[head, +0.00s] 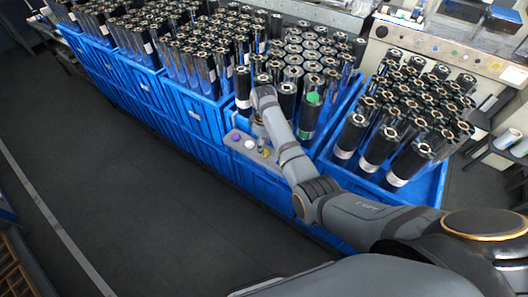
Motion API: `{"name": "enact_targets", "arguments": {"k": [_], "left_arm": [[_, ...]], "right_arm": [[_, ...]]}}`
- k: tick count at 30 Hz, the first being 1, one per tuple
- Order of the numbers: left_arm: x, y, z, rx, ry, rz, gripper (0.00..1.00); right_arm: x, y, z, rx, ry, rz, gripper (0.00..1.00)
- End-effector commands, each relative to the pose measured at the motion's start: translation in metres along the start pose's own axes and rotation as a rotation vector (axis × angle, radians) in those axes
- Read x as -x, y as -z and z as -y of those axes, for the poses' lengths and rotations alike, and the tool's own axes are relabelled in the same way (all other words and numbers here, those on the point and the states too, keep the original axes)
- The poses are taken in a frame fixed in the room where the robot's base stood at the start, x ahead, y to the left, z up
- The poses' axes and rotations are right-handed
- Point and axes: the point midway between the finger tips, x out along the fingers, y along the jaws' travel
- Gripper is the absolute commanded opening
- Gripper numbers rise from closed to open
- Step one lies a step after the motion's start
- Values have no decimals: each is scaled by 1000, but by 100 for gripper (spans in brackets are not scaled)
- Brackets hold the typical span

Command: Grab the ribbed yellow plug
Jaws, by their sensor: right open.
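The yellow plug (265,153) is small and sits on a grey tray (280,170) at the front edge of the blue crates. Its ribs are too small to make out. A purple plug (234,138) and a white plug (250,144) stand to its left on the same tray. My right arm reaches in from the lower right, and its wrist bends down over the tray. My right gripper (262,144) is open, just above and beside the yellow plug and partly hidden by the arm. I cannot tell whether it touches the plug. My left gripper is out of view.
Blue crates (207,117) full of upright dark rolls stand behind and left of the tray. Another crate (425,190) of rolls is at the right. Dark floor (130,180) lies open at the left.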

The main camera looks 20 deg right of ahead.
Motion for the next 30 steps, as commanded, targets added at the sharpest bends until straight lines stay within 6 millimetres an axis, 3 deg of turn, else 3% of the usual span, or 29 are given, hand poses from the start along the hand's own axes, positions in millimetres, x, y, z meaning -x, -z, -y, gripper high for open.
{"name": "enact_targets", "arguments": {"k": [3,8,13,19,30], "left_arm": [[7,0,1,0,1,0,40],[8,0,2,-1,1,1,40],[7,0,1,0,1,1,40],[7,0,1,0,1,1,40],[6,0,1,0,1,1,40]], "right_arm": [[-18,0,-1,-1,2,2,47],[-31,0,-1,-1,0,0,47],[-31,0,-1,-1,-1,-1,47],[-31,0,-1,-1,-1,-1,22],[-22,1,-2,-1,-3,-3,22]]}}
